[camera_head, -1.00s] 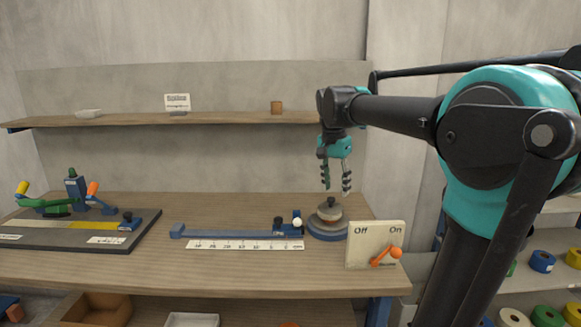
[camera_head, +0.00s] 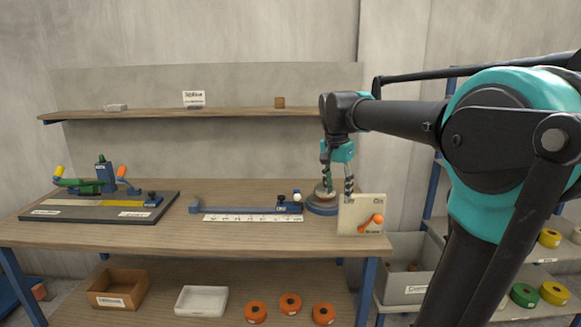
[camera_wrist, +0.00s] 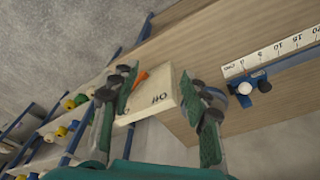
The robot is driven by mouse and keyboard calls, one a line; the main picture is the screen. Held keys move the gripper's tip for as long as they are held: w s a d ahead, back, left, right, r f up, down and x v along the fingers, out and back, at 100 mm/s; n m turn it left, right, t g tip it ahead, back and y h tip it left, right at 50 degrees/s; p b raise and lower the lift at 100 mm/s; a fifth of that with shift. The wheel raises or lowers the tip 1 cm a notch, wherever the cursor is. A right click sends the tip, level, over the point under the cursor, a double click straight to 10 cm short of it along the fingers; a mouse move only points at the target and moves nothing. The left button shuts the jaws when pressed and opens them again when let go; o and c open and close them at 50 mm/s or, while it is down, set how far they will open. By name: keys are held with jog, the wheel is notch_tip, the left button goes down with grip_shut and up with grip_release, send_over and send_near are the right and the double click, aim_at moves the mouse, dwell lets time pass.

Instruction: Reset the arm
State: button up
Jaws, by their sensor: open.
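My arm reaches in from the right, and my gripper (camera_head: 338,187) hangs fingers down at the right end of the wooden workbench (camera_head: 150,236). Its fingers are apart and nothing shows between them. In the head view they overlap a round device with a blue base (camera_head: 322,210) and the edge of the cream Off/On switch panel (camera_head: 352,222). In the wrist view my gripper (camera_wrist: 160,105) shows open, with the switch panel (camera_wrist: 152,98) beyond its fingers. The panel's orange lever (camera_head: 372,222) points up and right.
A ruler fixture (camera_head: 245,209) lies mid-bench. A dark board (camera_head: 60,215) with coloured clamps stands at the left. A wall shelf (camera_head: 230,112) runs behind. Below are a brown box (camera_head: 118,288), a white tray (camera_head: 202,300) and orange rolls (camera_head: 290,303). A side rack (camera_head: 545,265) holds tape rolls.

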jog(key=s+d+f+n+t, duration=0.1)
jog(key=s+f+n, duration=0.3)
jog(key=s+f, duration=0.5)
jog(key=s+d+f+n+t+y, duration=0.1)
jog(key=s+d+f+n, duration=0.3)
jog(key=s+f, duration=0.5)
notch_tip(320, 180, down, 8)
jog(key=shift+s+t, duration=0.15)
jog(key=shift+t, duration=0.25)
